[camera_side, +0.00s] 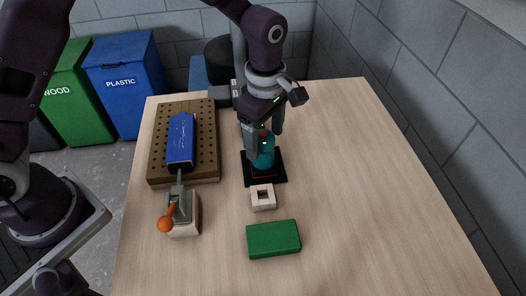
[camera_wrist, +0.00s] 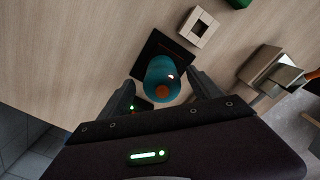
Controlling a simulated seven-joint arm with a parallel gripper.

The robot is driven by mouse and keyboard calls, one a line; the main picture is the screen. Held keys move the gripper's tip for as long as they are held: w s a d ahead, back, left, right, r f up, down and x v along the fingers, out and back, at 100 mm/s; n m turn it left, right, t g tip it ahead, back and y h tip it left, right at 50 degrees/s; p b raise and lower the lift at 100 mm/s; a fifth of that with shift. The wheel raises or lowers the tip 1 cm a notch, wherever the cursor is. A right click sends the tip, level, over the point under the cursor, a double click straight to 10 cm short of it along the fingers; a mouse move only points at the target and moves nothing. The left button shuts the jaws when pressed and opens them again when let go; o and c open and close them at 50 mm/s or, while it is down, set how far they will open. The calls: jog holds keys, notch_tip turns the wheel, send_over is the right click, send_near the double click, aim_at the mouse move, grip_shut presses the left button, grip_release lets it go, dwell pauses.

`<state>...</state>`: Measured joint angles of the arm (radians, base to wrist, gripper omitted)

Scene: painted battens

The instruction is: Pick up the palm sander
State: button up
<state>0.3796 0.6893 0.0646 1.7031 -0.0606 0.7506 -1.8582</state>
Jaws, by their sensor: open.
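The palm sander (camera_side: 264,158) is a teal rounded body with an orange spot on top. It stands on a black square mat (camera_side: 279,179) near the middle of the table, and it also shows in the wrist view (camera_wrist: 160,76). My gripper (camera_side: 265,138) is open and directly above the sander. In the wrist view its fingers lie on the left and right of the sander, with visible gaps at this angle. In the side view the fingers partly cover the sander's top, so I cannot tell how far down they reach.
A blue batten (camera_side: 181,138) lies on a perforated brown board (camera_side: 207,150) to the left. A clamp with an orange knob (camera_side: 165,224) stands in front of it. A pale square block with a hole (camera_side: 263,203) and a green block (camera_side: 273,239) lie nearer. The right table side is clear.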

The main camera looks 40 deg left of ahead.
jog(key=f, duration=0.4)
jog(key=shift+s+a+f, duration=0.1)
jog(key=shift+a+f, duration=0.1)
jog(key=shift+f, duration=0.1)
grip_shut()
